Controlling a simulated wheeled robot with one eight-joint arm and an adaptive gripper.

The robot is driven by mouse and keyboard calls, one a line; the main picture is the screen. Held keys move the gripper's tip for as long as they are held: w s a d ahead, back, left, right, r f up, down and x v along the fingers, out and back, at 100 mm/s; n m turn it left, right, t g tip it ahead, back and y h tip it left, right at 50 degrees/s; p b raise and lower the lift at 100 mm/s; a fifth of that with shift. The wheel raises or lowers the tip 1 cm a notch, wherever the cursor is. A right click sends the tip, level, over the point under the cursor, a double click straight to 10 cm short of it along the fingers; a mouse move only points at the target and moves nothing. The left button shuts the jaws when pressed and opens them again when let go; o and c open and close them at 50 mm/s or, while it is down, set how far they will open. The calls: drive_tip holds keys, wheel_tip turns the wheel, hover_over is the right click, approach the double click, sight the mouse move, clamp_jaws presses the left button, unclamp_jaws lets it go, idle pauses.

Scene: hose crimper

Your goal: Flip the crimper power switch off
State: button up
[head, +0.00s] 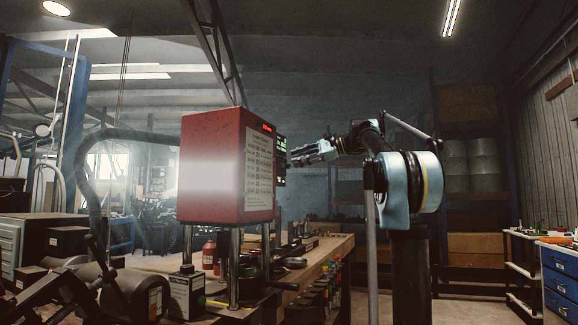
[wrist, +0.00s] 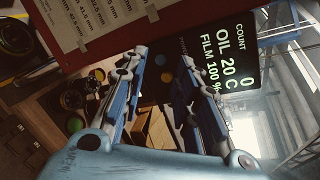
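The crimper (head: 212,170) is a red box raised on metal posts above the bench, with a white label sheet on its right side. Its dark control panel (head: 281,160) with green readouts is mounted at the right edge. In the wrist view the panel's screen (wrist: 222,62) shows COUNT, OIL and FILM text. I cannot make out the power switch.
The wooden bench (head: 325,252) runs under the crimper, holding bottles and small tools. A thick hose (head: 88,170) curves at the left. A blue drawer cabinet (head: 559,283) stands at the far right. The floor between bench and cabinet looks clear.

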sight(282, 163)
drive_tip(key=shift+x, duration=2.35)
drive_tip(key=shift+c, duration=0.6)
